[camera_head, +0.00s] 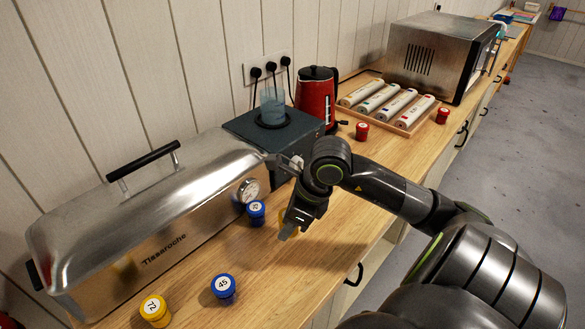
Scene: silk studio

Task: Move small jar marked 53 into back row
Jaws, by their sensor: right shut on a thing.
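My right gripper (287,226) reaches down over the wooden counter in front of the steel steamer's right end. It is shut on a small yellow jar (283,217), mostly hidden behind the fingers; its number cannot be read. A small blue jar (256,211) stands just left of the gripper, close to the steamer; its label is too small to read surely. A blue jar marked 45 (223,289) and a yellow jar that seems marked 72 (154,311) stand nearer the front left. No label reading 53 shows. My left gripper is out of view.
The long steel steamer (150,225) fills the left of the counter (300,275). Behind the gripper are a dark box with a glass beaker (272,105) and a red kettle (317,98). Red jars (362,131) (442,116) stand by a rack (405,127) and a microwave (440,55).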

